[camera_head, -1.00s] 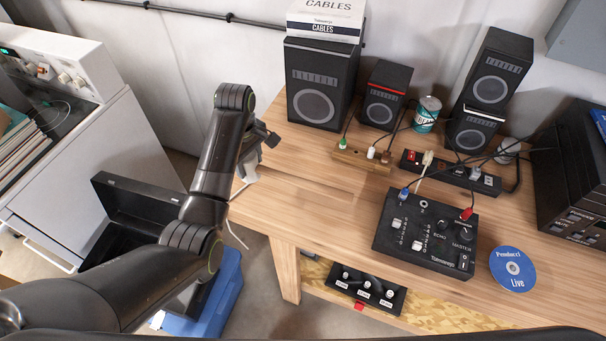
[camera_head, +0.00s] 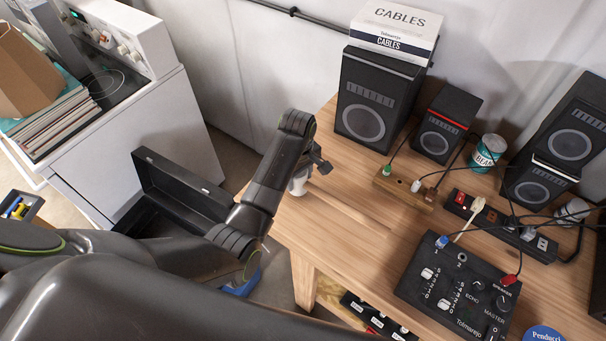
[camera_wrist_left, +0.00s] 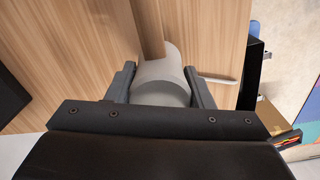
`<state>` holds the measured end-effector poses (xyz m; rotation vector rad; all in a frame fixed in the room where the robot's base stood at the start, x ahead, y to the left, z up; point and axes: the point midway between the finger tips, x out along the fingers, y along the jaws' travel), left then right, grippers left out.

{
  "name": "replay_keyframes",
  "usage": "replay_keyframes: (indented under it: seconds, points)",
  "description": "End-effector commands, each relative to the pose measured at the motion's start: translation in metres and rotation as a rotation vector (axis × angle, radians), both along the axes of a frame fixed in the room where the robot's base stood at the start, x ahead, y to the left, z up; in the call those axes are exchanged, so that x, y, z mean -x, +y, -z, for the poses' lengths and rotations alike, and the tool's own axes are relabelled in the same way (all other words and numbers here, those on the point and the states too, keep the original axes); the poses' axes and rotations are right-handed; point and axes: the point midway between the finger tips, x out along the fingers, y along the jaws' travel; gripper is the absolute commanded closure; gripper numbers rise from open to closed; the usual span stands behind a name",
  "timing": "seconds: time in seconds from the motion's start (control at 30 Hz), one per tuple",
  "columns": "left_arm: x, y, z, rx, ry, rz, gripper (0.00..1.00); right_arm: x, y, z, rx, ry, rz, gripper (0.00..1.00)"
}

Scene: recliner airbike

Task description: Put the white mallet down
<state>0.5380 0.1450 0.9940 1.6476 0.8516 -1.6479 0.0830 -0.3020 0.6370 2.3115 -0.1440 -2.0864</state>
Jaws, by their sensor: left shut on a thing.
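My left gripper (camera_head: 308,174) is shut on the white mallet (camera_head: 298,184) at the left end of the wooden table (camera_head: 345,235). In the left wrist view the mallet's pale, round, cylinder-like part (camera_wrist_left: 163,80) sits between the two fingers (camera_wrist_left: 160,88), with wood behind it. My arm hides much of the mallet in the head view. I cannot tell whether it touches the table. My right gripper is not in view.
Beyond are a large speaker (camera_head: 375,105), a small speaker (camera_head: 444,125), a can (camera_head: 488,153), a power strip (camera_head: 500,226) and a black mixer (camera_head: 460,290) with cables. An open black case (camera_head: 180,190) is left of the table.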

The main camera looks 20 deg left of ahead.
Motion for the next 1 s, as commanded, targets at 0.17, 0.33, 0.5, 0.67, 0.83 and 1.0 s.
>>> replay_keyframes:
  seconds: [0.17,0.33,0.5,0.67,0.83,1.0]
  points:
    - [0.009,0.003,0.015,0.000,-0.002,-0.007,0.92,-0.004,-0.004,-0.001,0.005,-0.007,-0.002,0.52]
    - [0.009,0.003,0.014,0.000,-0.004,-0.006,0.92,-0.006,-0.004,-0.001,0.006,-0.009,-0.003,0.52]
    - [0.009,0.003,0.018,-0.001,-0.001,-0.007,0.47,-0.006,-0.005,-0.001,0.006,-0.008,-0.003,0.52]
    - [0.009,0.003,0.017,-0.001,-0.001,-0.007,0.31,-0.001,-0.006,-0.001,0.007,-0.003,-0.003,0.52]
    - [0.009,0.003,0.017,-0.001,-0.001,-0.007,0.31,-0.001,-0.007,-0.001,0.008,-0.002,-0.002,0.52]
    - [0.007,0.003,0.011,-0.001,-0.002,-0.005,0.31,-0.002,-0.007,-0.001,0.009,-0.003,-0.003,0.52]
